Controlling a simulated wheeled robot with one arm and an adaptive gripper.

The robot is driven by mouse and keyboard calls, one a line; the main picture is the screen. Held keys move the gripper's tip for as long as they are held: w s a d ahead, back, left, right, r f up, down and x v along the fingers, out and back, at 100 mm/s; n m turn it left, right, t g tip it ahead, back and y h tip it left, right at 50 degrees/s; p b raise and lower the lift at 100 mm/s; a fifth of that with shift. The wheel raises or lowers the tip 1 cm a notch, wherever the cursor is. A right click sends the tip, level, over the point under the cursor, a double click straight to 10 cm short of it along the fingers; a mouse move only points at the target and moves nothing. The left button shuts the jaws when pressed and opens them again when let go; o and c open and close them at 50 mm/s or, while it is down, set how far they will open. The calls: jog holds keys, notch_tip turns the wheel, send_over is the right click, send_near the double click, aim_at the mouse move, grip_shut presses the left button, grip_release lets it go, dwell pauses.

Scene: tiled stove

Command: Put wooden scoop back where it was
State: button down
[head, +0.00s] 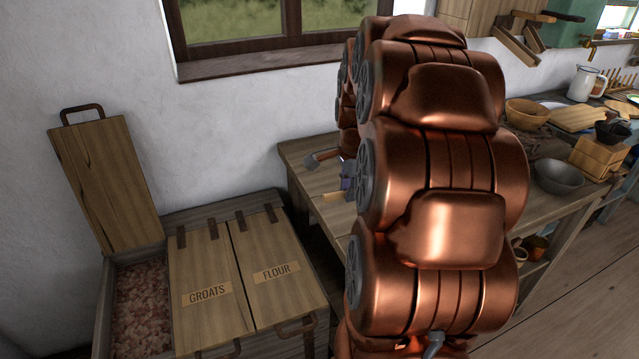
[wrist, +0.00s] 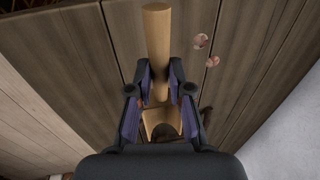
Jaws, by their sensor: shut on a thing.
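The wooden scoop (wrist: 157,40) is pale wood with a round handle pointing up in the wrist view. My gripper (wrist: 160,82) is shut on its handle, with a finger on each side. The scoop's bowl lies between and behind the fingers and is partly hidden. In the head view my arm hides most of the scoop. A pale piece of it (head: 333,196) shows beside my gripper (head: 347,182), over the left end of the wooden table (head: 300,152). I cannot tell whether the scoop touches the tabletop.
Two pinkish bits (wrist: 201,41) lie on the planks beside the scoop. At left, a bin (head: 142,310) of pinkish contents stands with its lid (head: 108,180) raised. The groats lid (head: 205,265) and flour lid (head: 272,245) are shut. Bowls (head: 558,175) stand further right.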

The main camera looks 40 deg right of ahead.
jog(key=w, duration=0.9)
jog(key=w+f+p, duration=0.1)
jog(key=w, duration=0.3)
jog(key=shift+w+a+f, duration=0.1)
jog(key=shift+w+a, duration=0.1)
jog(key=shift+a, duration=0.1)
jog(key=shift+f+p, duration=0.3)
jog(key=shift+f, duration=1.5)
jog(key=shift+f, duration=0.15)
jog(key=c, duration=1.1)
grip_release()
jog(key=shift+r, duration=0.6)
jog(key=r, duration=0.3)
jog(key=s+r, duration=0.1)
jog(key=r, duration=0.3)
jog(key=s+a+r, duration=0.1)
jog(key=r, duration=0.3)
jog(key=shift+a+b, duration=0.1)
jog(key=shift+b, duration=0.3)
